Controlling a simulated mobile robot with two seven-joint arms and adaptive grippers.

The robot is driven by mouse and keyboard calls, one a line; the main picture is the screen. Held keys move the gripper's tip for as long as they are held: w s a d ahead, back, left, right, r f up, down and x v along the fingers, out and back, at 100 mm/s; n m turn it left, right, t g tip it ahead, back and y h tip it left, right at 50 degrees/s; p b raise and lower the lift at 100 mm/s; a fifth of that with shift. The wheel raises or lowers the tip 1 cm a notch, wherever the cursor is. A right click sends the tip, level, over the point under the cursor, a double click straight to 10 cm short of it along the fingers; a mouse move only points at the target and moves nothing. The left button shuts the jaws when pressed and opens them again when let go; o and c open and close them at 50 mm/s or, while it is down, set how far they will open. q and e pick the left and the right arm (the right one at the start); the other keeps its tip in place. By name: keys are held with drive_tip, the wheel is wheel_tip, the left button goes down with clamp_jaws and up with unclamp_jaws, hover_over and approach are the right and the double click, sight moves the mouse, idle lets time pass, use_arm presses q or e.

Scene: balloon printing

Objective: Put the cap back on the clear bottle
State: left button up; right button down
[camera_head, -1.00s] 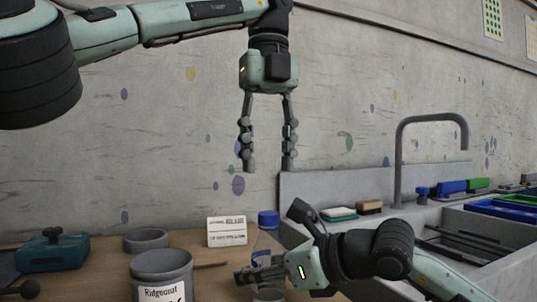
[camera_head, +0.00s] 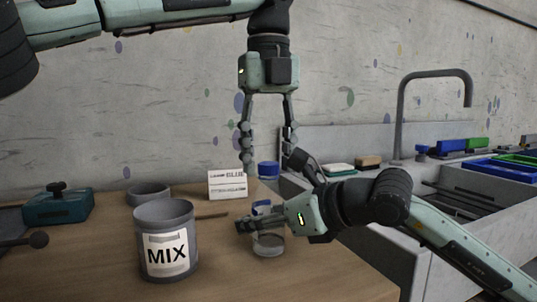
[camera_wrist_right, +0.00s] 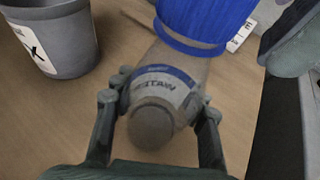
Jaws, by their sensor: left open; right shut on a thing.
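A grey MIX can (camera_head: 165,225) stands left of the bottle. Behind are a grey bowl (camera_head: 149,193), a white BLUE card (camera_head: 228,184) and a teal box (camera_head: 57,206). A sink with a tall tap (camera_head: 402,120) is at right.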

use_arm(q)
drive_tip(key=shift+c, duration=0.3)
clamp_jaws()
drive_tip(key=m, duration=0.5)
drive_tip(key=shift+m, duration=0.4)
drive_tip(key=m, duration=1.5)
drive_tip(key=shift+m, duration=0.3)
drive_tip(key=shift+o, duration=0.6)
unclamp_jaws()
